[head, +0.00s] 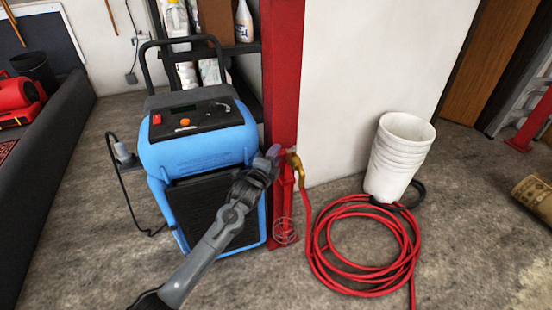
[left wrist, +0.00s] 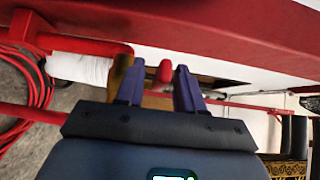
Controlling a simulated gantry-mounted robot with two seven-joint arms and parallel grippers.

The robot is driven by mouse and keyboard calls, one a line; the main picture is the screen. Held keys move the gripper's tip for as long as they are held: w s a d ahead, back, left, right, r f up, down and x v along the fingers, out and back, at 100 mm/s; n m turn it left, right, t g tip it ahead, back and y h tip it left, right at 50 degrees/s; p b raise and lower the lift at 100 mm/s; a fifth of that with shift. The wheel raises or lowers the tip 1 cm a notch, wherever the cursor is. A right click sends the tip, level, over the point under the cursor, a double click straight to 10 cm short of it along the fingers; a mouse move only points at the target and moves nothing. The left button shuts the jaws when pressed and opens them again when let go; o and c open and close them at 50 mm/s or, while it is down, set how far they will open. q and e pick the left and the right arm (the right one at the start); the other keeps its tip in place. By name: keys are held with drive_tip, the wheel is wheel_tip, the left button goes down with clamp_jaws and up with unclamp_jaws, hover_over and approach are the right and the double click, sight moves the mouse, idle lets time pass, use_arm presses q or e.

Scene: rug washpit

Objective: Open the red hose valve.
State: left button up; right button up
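The red valve handle (left wrist: 165,72) shows in the left wrist view as a small red knob between my left fingertips, closer to the right-hand one. In the head view I cannot make it out clearly beside the gripper. The brass tap (head: 297,165) sits on the red post, with the red hose (head: 309,215) running down from it. My left gripper (head: 273,152) is just left of the tap. In the left wrist view its two purple-grey fingers (left wrist: 159,84) stand apart, with a gap beside the knob. My right gripper is not in view.
The red post (head: 284,75) rises behind the tap. A blue machine (head: 197,145) stands close on its left. The coiled red hose (head: 411,250) lies on the floor at right, beside stacked white buckets (head: 400,150). The floor in front is clear.

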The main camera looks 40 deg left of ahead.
use_arm(q)
drive_tip(key=shift+w+a, duration=0.15)
drive_tip(key=shift+w, duration=0.35)
clamp_jaws()
